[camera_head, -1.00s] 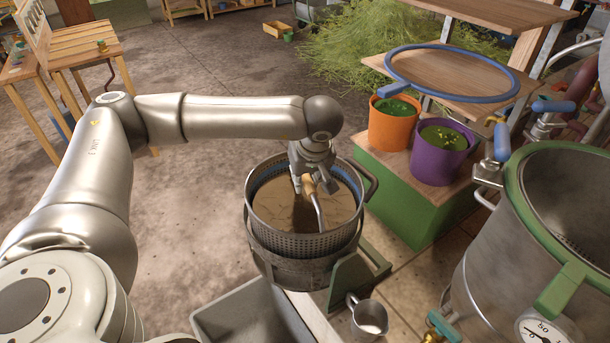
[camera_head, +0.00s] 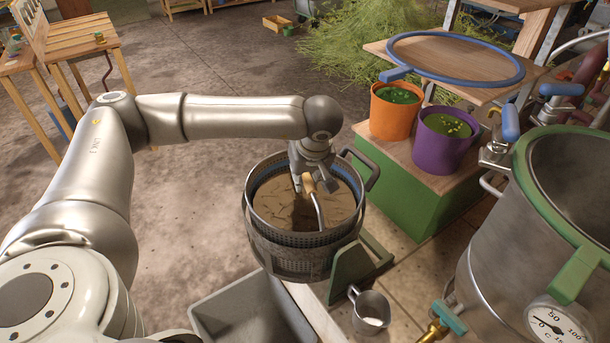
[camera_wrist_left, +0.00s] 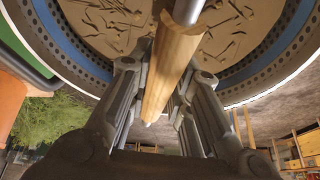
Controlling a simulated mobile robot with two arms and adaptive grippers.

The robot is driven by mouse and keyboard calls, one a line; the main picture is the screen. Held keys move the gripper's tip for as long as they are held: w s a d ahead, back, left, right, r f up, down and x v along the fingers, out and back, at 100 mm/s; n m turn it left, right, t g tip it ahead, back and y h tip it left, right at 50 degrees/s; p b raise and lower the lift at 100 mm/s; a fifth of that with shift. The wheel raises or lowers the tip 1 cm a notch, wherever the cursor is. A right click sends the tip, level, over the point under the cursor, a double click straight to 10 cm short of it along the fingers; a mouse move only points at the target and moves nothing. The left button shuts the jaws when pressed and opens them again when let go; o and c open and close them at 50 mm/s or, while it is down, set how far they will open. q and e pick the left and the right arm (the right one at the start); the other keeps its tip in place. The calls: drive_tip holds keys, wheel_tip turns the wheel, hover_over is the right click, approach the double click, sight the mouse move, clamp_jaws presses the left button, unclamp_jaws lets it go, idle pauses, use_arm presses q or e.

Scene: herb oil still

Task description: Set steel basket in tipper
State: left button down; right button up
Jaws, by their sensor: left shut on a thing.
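The steel basket (camera_head: 262,222), perforated and full of brown chopped matter, sits upright inside the round cradle of the tipper (camera_head: 290,265). Its rim stands a little above the cradle's band. The tipper has a green bracket (camera_head: 352,272) on its right. My left gripper (camera_head: 308,186) is over the basket's middle, shut on the wooden grip of its bail handle. In the left wrist view, the wooden grip (camera_wrist_left: 172,65) lies between the two fingers, with the brown contents and perforated wall beyond. The basket's underside is hidden. My right gripper is not in view.
A grey bin (camera_head: 245,312) is below the tipper, and a metal jug (camera_head: 370,312) stands to its right. The still's steel vessel (camera_head: 515,255) is at the right. Orange (camera_head: 393,118) and purple (camera_head: 440,150) pots stand behind on a green box. The floor at left is open.

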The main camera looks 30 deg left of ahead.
use_arm(q)
drive_tip(key=shift+f+b, duration=0.45)
drive_tip(key=shift+b, duration=0.1)
idle(0.5)
drive_tip(key=c, duration=1.3)
unclamp_jaws()
drive_tip(key=shift+o, duration=0.2)
drive_tip(key=shift+f, duration=0.1)
drive_tip(key=shift+s+f, duration=0.15)
drive_tip(key=shift+f, duration=0.05)
drive_tip(key=shift+r+p, duration=2.9)
drive_tip(key=shift+r, duration=1.85)
drive_tip(key=shift+f, duration=0.1)
